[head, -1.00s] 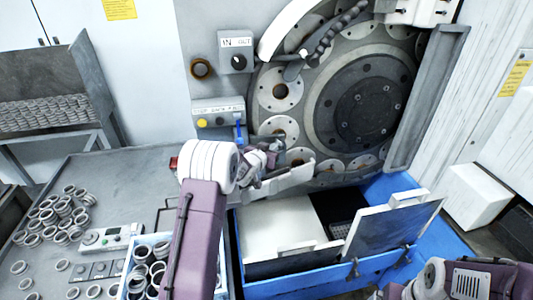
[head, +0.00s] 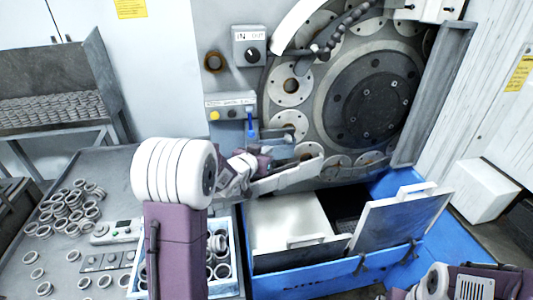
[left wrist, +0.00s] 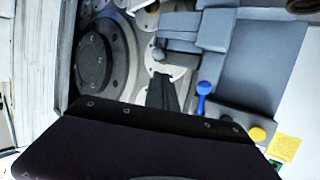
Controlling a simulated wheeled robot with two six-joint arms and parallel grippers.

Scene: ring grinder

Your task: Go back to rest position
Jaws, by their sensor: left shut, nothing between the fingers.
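The grinder's round plate also shows there (left wrist: 92,60), with the blue lever (left wrist: 204,90) to the right of the fingers. My right arm shows only at the bottom right of the head view, and its gripper is out of view.
A blue bin (head: 300,283) with raised flaps stands below the grinder. The grey table (head: 112,165) carries loose rings (head: 70,205), a gauge box (head: 115,232) and a tray of rings (head: 232,283). A control panel (head: 232,106) with a yellow button is close to my left gripper.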

